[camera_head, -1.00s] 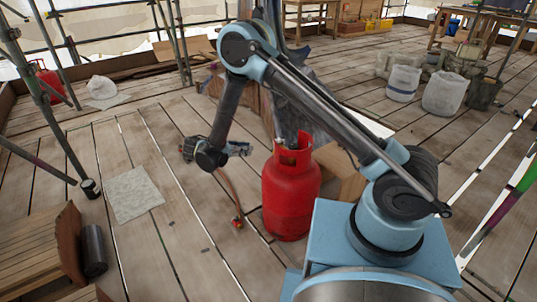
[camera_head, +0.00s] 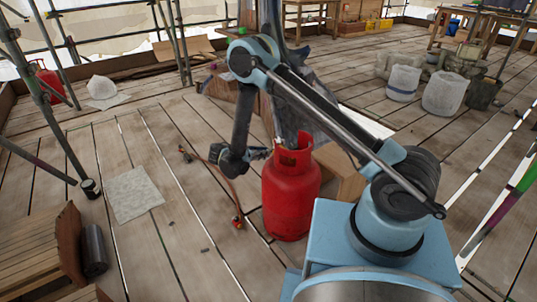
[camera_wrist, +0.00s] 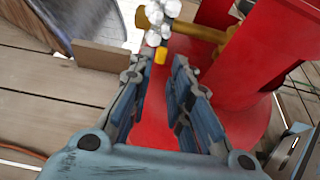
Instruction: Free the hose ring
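A red gas cylinder (camera_head: 291,200) stands upright on the planks; it also fills much of the wrist view (camera_wrist: 235,115). In the wrist view a brass valve fitting (camera_wrist: 200,32) with a whitish lobed knob (camera_wrist: 160,14) and a small yellow piece (camera_wrist: 160,55) shows at the cylinder's top. My gripper (camera_head: 268,152) is at the cylinder's upper left side. Its fingers (camera_wrist: 162,70) are apart with nothing clearly held between them, pointing toward the valve. An orange-brown hose (camera_head: 222,178) lies on the floor left of the cylinder. I cannot make out a separate hose ring.
A wooden box (camera_head: 345,180) stands behind and right of the cylinder. A grey post-like form rises behind the cylinder. White buckets (camera_head: 443,93) stand at right. A pale slab (camera_head: 133,194) and a dark roll (camera_head: 93,250) lie at left. The floor around the hose is open.

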